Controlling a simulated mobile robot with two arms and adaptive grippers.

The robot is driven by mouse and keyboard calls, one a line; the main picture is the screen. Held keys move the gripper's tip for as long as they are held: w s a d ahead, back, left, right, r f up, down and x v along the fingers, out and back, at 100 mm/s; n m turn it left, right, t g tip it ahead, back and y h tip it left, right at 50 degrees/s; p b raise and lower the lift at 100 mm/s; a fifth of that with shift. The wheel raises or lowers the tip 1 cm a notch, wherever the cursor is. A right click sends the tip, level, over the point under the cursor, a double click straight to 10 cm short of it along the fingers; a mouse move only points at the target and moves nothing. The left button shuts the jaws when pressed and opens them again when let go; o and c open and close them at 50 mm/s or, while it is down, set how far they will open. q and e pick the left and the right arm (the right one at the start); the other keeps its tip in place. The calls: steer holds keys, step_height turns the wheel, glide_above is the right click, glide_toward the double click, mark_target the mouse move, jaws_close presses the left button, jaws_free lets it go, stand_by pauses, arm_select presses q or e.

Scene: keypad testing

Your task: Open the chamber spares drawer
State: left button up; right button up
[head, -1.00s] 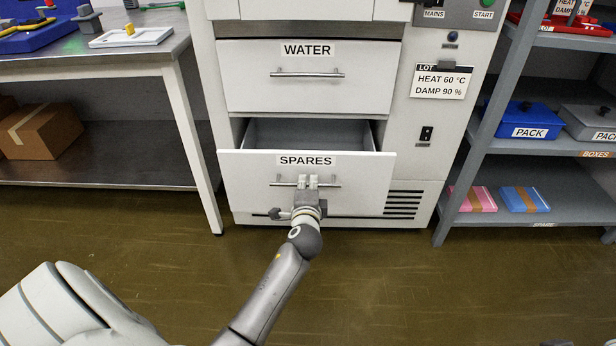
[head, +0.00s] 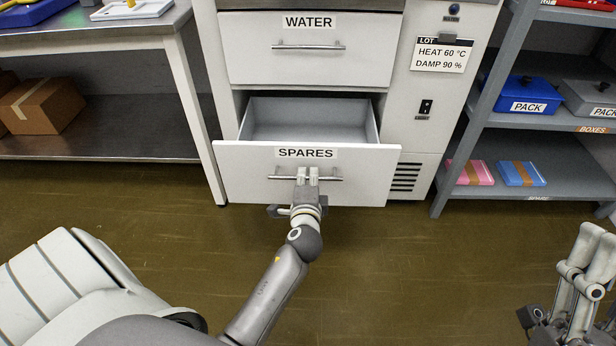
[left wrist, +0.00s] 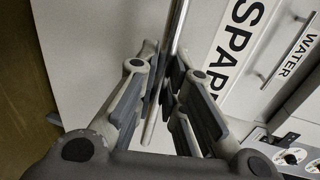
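The spares drawer (head: 240,180) is a white front labelled SPARES under the WATER drawer. It stands pulled out, and its empty-looking grey inside (head: 300,120) shows. My left gripper (head: 307,174) is at the middle of its metal bar handle (head: 331,178). In the left wrist view the bar (left wrist: 176,30) runs between the fingers of the left gripper (left wrist: 168,85), which are closed around it. My right gripper (head: 588,262) is at the right edge, away from the cabinet and partly cut off; its opening is unclear.
The WATER drawer (head: 250,62) above is shut. A steel bench (head: 180,90) with a cardboard box (head: 40,105) stands left. A grey shelf rack (head: 470,130) with boxes stands right. The floor in front of the drawer is free apart from my arm.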

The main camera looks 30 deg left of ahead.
arm_select(q)
steer(key=o, duration=0.4)
steer(key=v, duration=0.7)
steer(key=shift+s, duration=0.25)
steer(key=shift+d, duration=0.1)
